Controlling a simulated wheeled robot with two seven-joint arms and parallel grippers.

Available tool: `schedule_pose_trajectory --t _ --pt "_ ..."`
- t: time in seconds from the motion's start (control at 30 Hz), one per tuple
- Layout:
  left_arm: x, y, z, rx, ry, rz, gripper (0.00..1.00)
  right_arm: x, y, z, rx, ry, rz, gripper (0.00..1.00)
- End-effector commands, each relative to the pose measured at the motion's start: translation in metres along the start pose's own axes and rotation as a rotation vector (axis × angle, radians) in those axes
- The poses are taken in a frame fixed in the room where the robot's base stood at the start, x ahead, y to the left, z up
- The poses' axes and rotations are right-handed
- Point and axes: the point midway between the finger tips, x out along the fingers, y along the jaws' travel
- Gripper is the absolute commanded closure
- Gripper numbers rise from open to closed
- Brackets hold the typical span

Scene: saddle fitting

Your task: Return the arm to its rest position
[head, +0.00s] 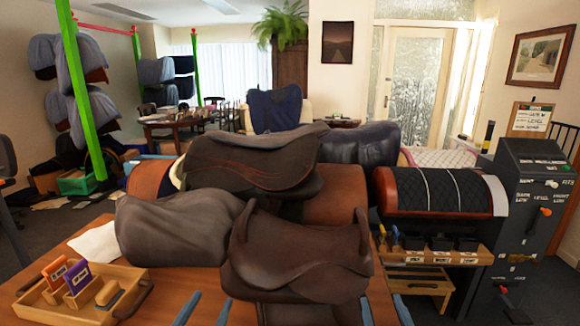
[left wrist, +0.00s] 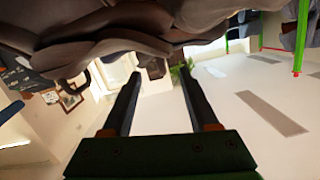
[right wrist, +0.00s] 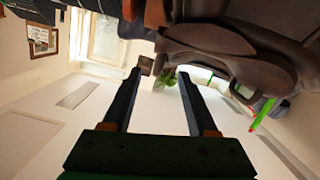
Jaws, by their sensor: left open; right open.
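My left gripper (head: 205,308) shows at the bottom edge of the head view as two blue-grey fingers spread apart, with nothing between them. My right gripper (head: 384,308) shows the same way further right, also open and empty. A dark brown saddle (head: 300,255) stands between and beyond them. In the left wrist view the open fingers (left wrist: 157,90) point toward the room, with saddle leather along the top of the picture. In the right wrist view the open fingers (right wrist: 159,90) are empty too, with a saddle (right wrist: 225,50) above them in the picture. The arms are mostly out of the head view.
A wooden tray (head: 50,305) with brushes sits at the left. A rack with a black quilted pad (head: 440,190) and a dark cabinet (head: 535,190) stand right.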

Motion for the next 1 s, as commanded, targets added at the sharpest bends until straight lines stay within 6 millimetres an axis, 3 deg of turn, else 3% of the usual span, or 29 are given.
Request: schedule_pose_trajectory --t 0.27,0.47,0.67,0.8,1.0 --pt "-0.020 0.006 0.077 -0.025 -0.270 0.019 0.40 -0.019 -0.003 0.075 -0.012 -0.276 -0.035 0.41" --pt "-0.060 0.015 0.150 -0.045 -0.555 0.051 0.40 -0.058 -0.009 0.150 -0.030 -0.562 -0.105 0.41" --pt "-0.125 0.029 0.219 -0.063 -0.874 0.105 0.40 -0.121 -0.016 0.219 -0.044 -0.866 -0.218 0.41" --pt "-0.184 0.038 0.257 -0.076 -1.112 0.155 0.40 -0.180 -0.021 0.257 -0.041 -1.076 -0.325 0.41" --pt "-0.162 0.053 0.330 -0.068 -1.146 0.166 0.40 -0.158 -0.038 0.330 -0.057 -1.110 -0.332 0.41"
